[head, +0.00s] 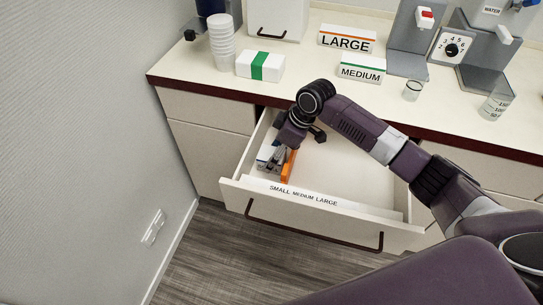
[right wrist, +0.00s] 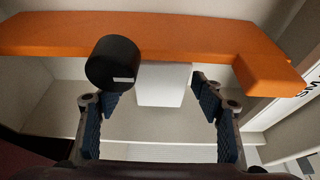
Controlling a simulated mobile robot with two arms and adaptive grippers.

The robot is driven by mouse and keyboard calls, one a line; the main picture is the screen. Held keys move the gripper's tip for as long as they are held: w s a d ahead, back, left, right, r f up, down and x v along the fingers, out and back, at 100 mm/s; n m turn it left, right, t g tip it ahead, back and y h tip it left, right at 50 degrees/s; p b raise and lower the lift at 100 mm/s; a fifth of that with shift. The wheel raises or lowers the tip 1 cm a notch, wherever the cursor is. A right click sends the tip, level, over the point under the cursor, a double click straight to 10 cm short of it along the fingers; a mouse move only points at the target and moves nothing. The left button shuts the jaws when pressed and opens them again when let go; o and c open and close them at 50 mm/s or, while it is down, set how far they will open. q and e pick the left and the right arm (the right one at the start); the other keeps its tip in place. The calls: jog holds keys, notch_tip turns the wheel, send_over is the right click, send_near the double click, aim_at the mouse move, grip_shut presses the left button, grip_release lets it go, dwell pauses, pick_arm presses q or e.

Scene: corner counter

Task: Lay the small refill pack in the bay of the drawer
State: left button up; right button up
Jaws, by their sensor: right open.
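The open drawer (head: 335,165) has a front label reading SMALL, MEDIUM, LARGE. An orange strip (head: 288,166) stands inside it near the left; it also spans the top of the right wrist view (right wrist: 190,35). A small white pack with some blue (head: 265,153) shows in the drawer's left part, partly hidden by my right gripper (head: 274,161). In the right wrist view a plain white block (right wrist: 163,88), perhaps this pack, lies between my open fingers (right wrist: 160,105) in the picture, beside the strip. I cannot tell whether they touch it. My left gripper is out of view.
The drawer's middle and right are clear. A wall (head: 75,130) closes the left side.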

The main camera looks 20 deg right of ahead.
jog(key=v, duration=1)
jog(key=shift+r, duration=0.3)
jog(key=shift+s+d, duration=0.1)
jog(key=shift+s, duration=0.05)
